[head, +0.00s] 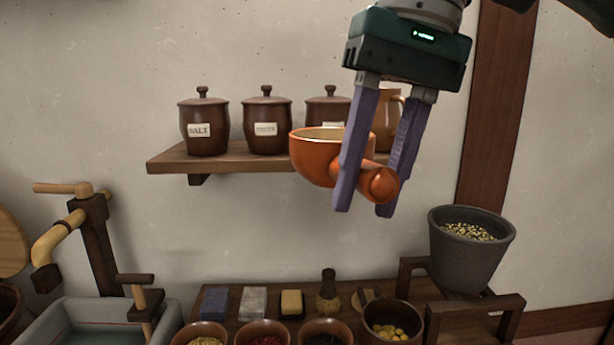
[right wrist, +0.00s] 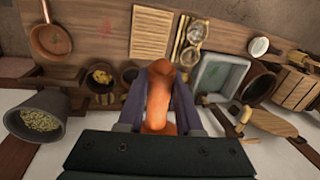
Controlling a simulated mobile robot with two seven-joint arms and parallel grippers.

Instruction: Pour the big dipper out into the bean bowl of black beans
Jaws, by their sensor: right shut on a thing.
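The big dipper (head: 318,158) is an orange rounded cup with a pale inside and a short, knobbed handle. My right gripper (head: 363,208) is shut on its handle and holds it in the air in front of the wall shelf. The dipper looks about level, and what it holds cannot be made out. In the right wrist view the dipper's orange handle (right wrist: 158,80) shows between the two fingers. The bean bowl (head: 325,325), with dark beans in it, stands at the bottom edge of the head view, below the dipper and cut off. My left gripper is not in view.
Lidded jars (head: 267,122) and a jug stand on the shelf (head: 225,160) behind the dipper. A grey bucket (head: 468,262) stands farther right; a basin (head: 85,312) is left.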

